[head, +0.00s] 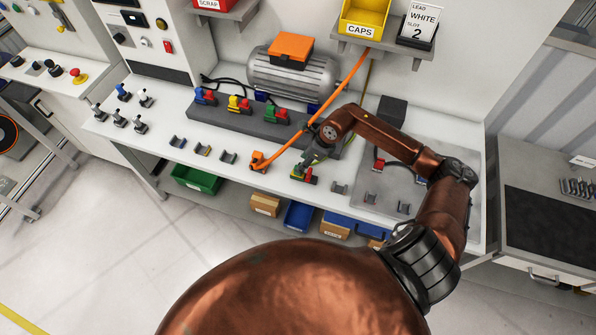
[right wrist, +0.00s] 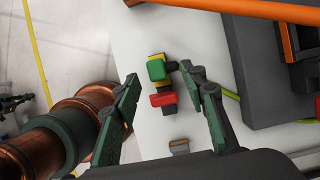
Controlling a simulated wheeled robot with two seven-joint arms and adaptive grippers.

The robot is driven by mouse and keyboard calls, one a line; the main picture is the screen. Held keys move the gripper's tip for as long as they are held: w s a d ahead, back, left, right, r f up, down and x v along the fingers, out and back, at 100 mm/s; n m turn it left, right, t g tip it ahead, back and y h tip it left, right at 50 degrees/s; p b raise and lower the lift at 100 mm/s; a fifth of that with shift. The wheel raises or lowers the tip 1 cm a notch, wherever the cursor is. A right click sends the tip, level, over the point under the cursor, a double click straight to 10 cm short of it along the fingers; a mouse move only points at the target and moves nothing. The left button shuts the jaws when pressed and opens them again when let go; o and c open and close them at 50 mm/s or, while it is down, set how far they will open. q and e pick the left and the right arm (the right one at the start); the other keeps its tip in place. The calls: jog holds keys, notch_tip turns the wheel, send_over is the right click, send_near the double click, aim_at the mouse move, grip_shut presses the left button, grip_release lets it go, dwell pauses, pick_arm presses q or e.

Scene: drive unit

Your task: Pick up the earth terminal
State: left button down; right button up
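The earth terminal (head: 302,175), with a green body, yellow part and red part, sits on the white bench top near its front edge. In the right wrist view the terminal (right wrist: 159,84) lies between the two spread fingers. My right gripper (head: 306,160) is just above it in the head view. In the right wrist view the right gripper (right wrist: 162,74) is open, with gaps showing on both sides; the right fingertip is the closer one. I cannot tell whether it touches. My left gripper is not in view.
A dark grey block (head: 232,121) carries several coloured terminals, with a motor (head: 290,75) behind. An orange terminal (head: 258,160) with an orange cable (head: 340,86) stands left of the gripper. Small grey clips (head: 228,157) line the front. A grey mat (head: 400,160) lies right.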

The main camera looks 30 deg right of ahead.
jog(key=x, duration=0.2)
jog(key=p+x, duration=0.1)
jog(key=x, duration=0.1)
jog(key=shift+s+a+f+p, duration=0.2)
jog(key=shift+a+p, duration=0.05)
jog(key=shift+p, duration=0.05)
jog(key=shift+w+a+f, duration=0.1)
jog(key=shift+w+f, duration=0.05)
jog(key=shift+f, duration=0.4)
jog(key=shift+c, duration=0.7)
grip_shut()
